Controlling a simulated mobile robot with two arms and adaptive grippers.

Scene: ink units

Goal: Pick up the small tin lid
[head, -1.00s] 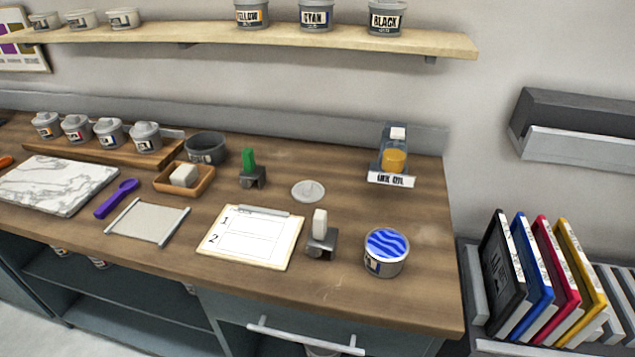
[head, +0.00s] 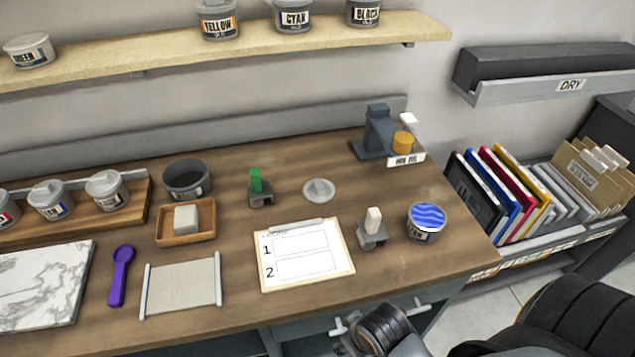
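The small tin lid (head: 319,190) is a round grey disc with a small raised knob. It lies flat on the wooden worktop, above the white numbered card and right of the block with the green piece. Nothing touches it. Parts of my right arm (head: 570,315) show black at the bottom right. Its wrist end (head: 382,326) is in front of the drawer, below the worktop edge and well away from the lid. Its fingers cannot be made out. My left gripper is not in view.
A numbered card (head: 305,256), a block with a white piece (head: 373,229) and a blue-topped tin (head: 426,223) stand in front of the lid. A grey stand with an orange jar (head: 403,141) is behind right. The worktop around the lid is clear.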

